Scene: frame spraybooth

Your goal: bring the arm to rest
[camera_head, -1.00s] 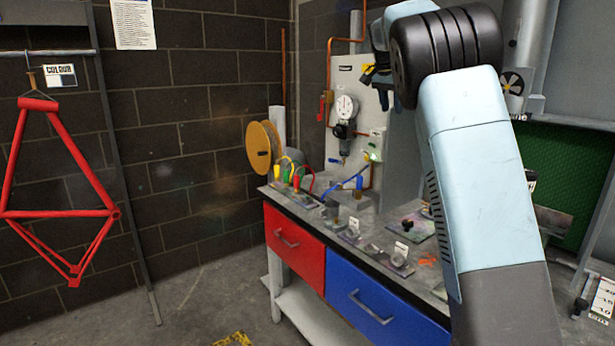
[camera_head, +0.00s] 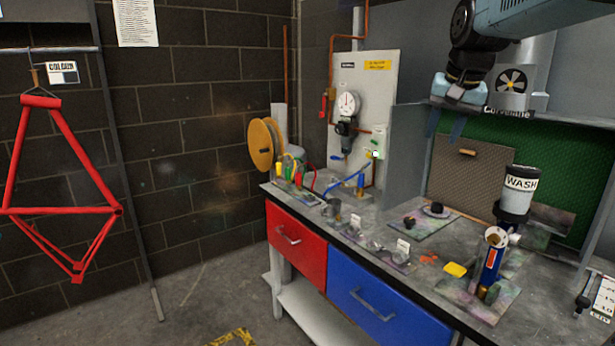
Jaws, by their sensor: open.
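My gripper (camera_head: 445,124) hangs at the upper right, pointing down, in front of the green board and the grey panel. Its two blue fingers are apart and nothing shows between them. It is above the workbench (camera_head: 470,222) and clear of the things on it. My arm comes in from the top right corner, and most of it is out of view.
A black-lidded WASH container (camera_head: 517,195) and a blue spray tool (camera_head: 490,262) stand on the bench at right. A red frame (camera_head: 62,212) hangs at left. The floor between is mostly clear.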

